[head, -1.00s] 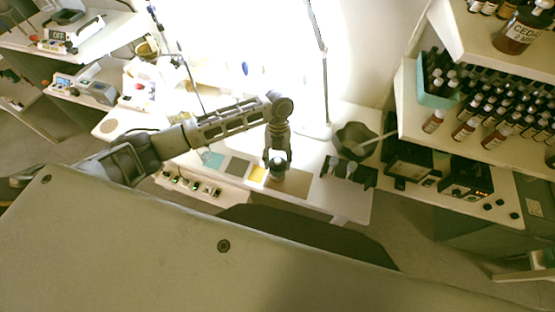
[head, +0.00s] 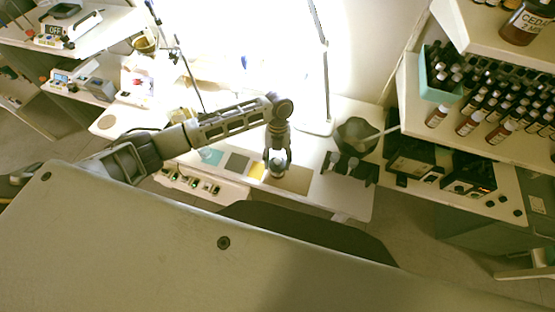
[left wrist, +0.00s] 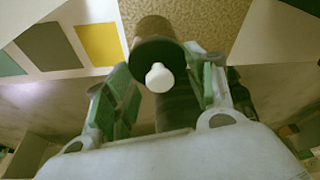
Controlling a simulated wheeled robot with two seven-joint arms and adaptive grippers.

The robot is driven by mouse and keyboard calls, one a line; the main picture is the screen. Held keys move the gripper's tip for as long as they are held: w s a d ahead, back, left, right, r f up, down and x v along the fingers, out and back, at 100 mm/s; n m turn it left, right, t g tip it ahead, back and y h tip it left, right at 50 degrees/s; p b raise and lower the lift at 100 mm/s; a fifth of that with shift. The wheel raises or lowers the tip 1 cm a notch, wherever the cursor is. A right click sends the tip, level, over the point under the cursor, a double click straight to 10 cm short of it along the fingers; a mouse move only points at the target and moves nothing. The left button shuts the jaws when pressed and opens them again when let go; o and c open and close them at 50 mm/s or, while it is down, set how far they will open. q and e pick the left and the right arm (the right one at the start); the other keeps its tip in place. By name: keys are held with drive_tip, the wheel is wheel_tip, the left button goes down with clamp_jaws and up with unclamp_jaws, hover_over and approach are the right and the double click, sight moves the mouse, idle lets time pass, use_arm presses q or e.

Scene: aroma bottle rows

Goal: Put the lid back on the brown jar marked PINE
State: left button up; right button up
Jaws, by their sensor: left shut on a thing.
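My left gripper (head: 277,170) points down over the tan mat on the bench. In the left wrist view its green-padded fingers (left wrist: 160,78) are shut on a dark round piece with a white knob, which looks like the lid (left wrist: 149,50). A brown cylindrical part shows just beyond the dark disc; I cannot tell whether it belongs to the lid. In the head view the held piece is small and partly hidden by the fingers. No label reading PINE is legible. My right gripper is not in view.
Teal, grey and yellow (head: 257,170) mats lie left of the tan mat (head: 293,180). A dark bowl (head: 355,136) and a black rack (head: 348,169) stand to the right. Shelves at right hold several brown bottles, a teal box (head: 437,88) and a brown CEDAR jar (head: 521,25).

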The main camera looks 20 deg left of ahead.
use_arm(q)
drive_tip(key=shift+p, duration=0.5)
idle(1.2)
drive_tip(key=shift+f+p, duration=0.1)
drive_tip(key=shift+p, duration=0.25)
idle(1.7)
idle(0.3)
drive_tip(key=o, duration=1)
drive_tip(key=o, duration=0.4)
drive_tip(key=shift+o, duration=0.2)
